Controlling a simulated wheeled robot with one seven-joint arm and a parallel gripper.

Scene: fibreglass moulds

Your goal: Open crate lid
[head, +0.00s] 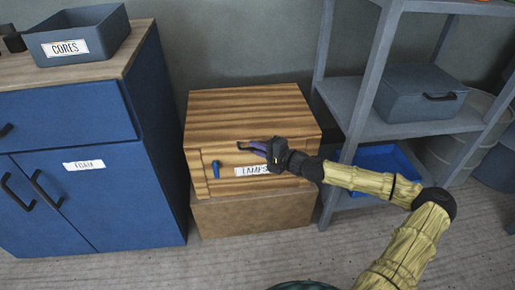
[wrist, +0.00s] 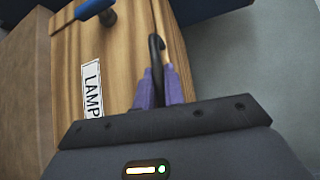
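The wooden crate (head: 240,100) stands between the blue cabinet and the grey shelf. Its front panel looks closed and bears a LAMPS label (head: 250,171), a blue latch handle (head: 215,169) standing roughly upright, and a black bar handle (head: 243,148) near the top edge. My gripper (head: 258,148) is at the front panel, reaching in from the right. In the wrist view its purple fingers (wrist: 159,88) lie on both sides of the black handle (wrist: 157,48) and appear closed on it. The fingers hide part of the handle. The label (wrist: 92,88) and blue latch (wrist: 94,9) are clear of the fingers.
The crate rests on a plain brown box (head: 250,215). A blue cabinet (head: 95,205) with a CORES bin (head: 105,38) stands left. A grey shelf (head: 350,100) with a lidded grey box (head: 415,92) and a blue tray (head: 385,158) stands close on the right. Floor in front is clear.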

